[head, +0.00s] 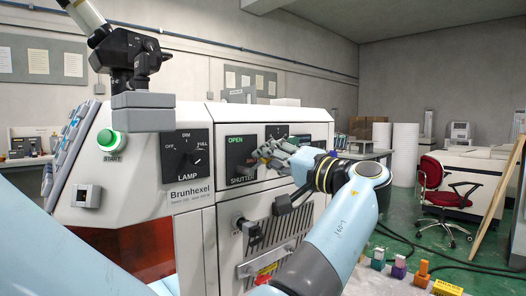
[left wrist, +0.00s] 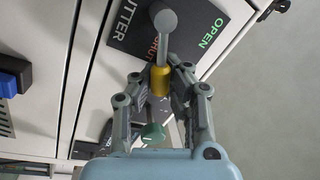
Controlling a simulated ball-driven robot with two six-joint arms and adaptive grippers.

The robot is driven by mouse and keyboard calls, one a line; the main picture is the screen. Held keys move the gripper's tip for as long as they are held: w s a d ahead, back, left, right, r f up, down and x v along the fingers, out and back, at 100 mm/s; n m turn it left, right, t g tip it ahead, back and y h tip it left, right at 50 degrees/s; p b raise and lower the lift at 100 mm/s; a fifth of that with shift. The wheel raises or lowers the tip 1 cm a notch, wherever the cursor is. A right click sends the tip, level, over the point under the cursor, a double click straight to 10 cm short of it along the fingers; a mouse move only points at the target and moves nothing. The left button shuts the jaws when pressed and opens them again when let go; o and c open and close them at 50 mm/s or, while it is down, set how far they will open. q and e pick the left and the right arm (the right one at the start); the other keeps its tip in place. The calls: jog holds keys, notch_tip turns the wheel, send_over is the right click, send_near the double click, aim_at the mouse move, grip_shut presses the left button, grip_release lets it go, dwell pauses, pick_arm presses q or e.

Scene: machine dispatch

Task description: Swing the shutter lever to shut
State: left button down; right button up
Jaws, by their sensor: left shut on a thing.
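The shutter panel (head: 236,155) is a black plate on the white machine, with green OPEN at its top and SHUTTER at its bottom. My left gripper (head: 272,152) is at its right side and covers part of it. In the left wrist view the shutter lever (left wrist: 160,80) has a grey round end, a grey shaft and a yellow part. My left gripper (left wrist: 160,88) is shut on the lever around the yellow part. The red SHUT word (left wrist: 151,45) is partly hidden behind the lever; OPEN stands to the right. My right gripper is out of view.
The lamp dial (head: 188,155) and green start button (head: 108,139) are left of the shutter panel. A black handle (head: 248,230) sticks out below. A black device with a grey block (head: 142,112) stands at upper left. A red chair (head: 445,190) and cables are at right.

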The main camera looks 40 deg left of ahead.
pick_arm(q)
jog(key=shift+w+d+f+m+t+p, duration=0.1)
jog(key=shift+f+m, duration=0.25)
jog(key=shift+m, duration=0.3)
jog(key=shift+w+a+f+m+t+p, duration=0.15)
jog(key=shift+f+m, duration=0.15)
jog(key=shift+m, duration=0.4)
jog(key=shift+w+d+f+m+t+p, duration=0.15)
jog(key=shift+f+m, duration=0.2)
jog(key=shift+m, duration=0.3)
jog(key=shift+s+f, duration=0.1)
jog(key=c, duration=1.2)
grip_release()
jog(key=shift+d, duration=0.2)
jog(key=shift+c, duration=0.2)
jog(key=shift+a, duration=0.1)
notch_tip(320, 180, up, 10)
jog(key=shift+r, duration=0.15)
